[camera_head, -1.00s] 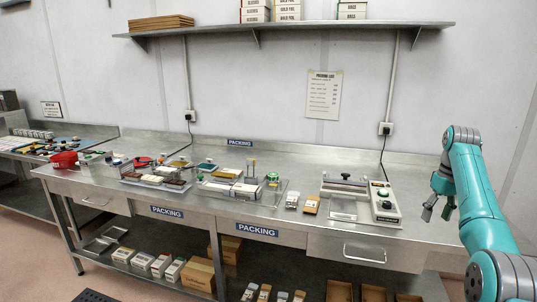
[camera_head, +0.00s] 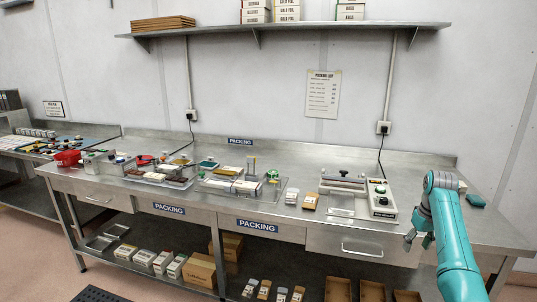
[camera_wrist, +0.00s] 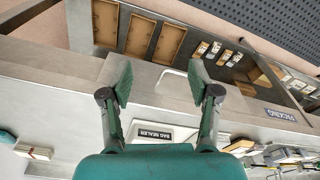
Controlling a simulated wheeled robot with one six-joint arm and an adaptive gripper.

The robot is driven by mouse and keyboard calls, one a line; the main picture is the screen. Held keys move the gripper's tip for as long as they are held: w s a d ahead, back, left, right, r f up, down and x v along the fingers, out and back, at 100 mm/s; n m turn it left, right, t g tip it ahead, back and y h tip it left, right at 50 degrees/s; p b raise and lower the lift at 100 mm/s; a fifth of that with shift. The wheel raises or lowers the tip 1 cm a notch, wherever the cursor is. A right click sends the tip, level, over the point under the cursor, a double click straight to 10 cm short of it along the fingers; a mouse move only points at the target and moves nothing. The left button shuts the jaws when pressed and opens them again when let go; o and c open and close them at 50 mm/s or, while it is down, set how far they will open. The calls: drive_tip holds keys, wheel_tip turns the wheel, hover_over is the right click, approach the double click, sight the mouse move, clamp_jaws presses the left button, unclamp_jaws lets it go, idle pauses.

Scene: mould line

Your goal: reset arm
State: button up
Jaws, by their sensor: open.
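My gripper (camera_head: 417,241) is at the right in the head view, in front of the right end of the packing bench (camera_head: 450,215). My teal arm reaches up from the lower right and bends down to it. In the wrist view my gripper (camera_wrist: 157,85) has its two fingers spread apart with nothing between them. The bench's front edge and a drawer handle (camera_wrist: 178,84) lie beyond the fingers there.
A bag sealer (camera_head: 383,200) stands on the bench left of my arm. A small teal item (camera_head: 475,200) lies right of the arm. Trays and small goods fill the bench's middle and left. Open boxes (camera_head: 338,290) stand on the lower shelf. A wall shelf (camera_head: 290,27) hangs above.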

drive_tip(key=s+a+f+t+h, duration=0.1)
drive_tip(key=s+a+f+t, duration=0.2)
drive_tip(key=f, duration=1)
drive_tip(key=s+a+f, duration=0.4)
drive_tip(key=a+f, duration=0.2)
drive_tip(key=f, duration=0.8)
drive_tip(key=s+a+f+t, duration=0.2)
drive_tip(key=s+a+f, duration=0.35)
drive_tip(key=s, duration=0.45)
drive_tip(key=s+a+f+t, duration=0.2)
drive_tip(key=s+a+f, duration=0.4)
drive_tip(key=s, duration=0.4)
drive_tip(key=s+a+r+t, duration=0.1)
drive_tip(key=s+a+r, duration=0.1)
drive_tip(key=s, duration=0.6)
drive_tip(key=s+a+r+t, duration=0.1)
drive_tip(key=s+a+r, duration=0.15)
drive_tip(key=s, duration=0.45)
drive_tip(key=s+a+r+t, duration=0.1)
drive_tip(key=s+r, duration=0.2)
drive_tip(key=s, duration=0.5)
drive_tip(key=s+a+r+t, duration=0.1)
drive_tip(key=s+r+t, duration=0.1)
drive_tip(key=s+r, duration=0.5)
drive_tip(key=s+a+r+m+t, duration=0.1)
drive_tip(key=s+r, duration=0.6)
drive_tip(key=r, duration=0.8)
drive_tip(key=shift+s+a+t+y, duration=0.2)
drive_tip(key=shift+s+t+y, duration=0.2)
